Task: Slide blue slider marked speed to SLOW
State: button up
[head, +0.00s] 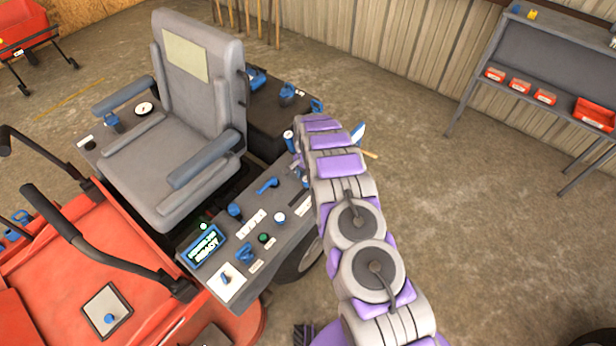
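The right console (215,262) of a red ride-on machine carries several blue controls. They include a blue knob (235,210), a blue lever (267,184), another blue knob (245,253) and a small blue control on a white plate (226,280). Their labels are too small to read, so I cannot tell which is the speed slider or where it is set. My purple and grey arm rises from the bottom right and bends down at the console's far right edge. It covers part of that edge. My gripper's fingers are hidden behind the arm.
A grey seat (200,90) with armrests stands left of the console. Black handles (95,240) rise over the red body (60,270). A grey shelf (540,60) with red bins stands at the right wall. The floor between shelf and arm is clear.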

jog(key=shift+a+r, duration=0.2)
jog(key=shift+r, duration=0.2)
notch_tip(320, 180, up, 16)
jog(key=p, duration=0.3)
jog(key=shift+d+r, duration=0.25)
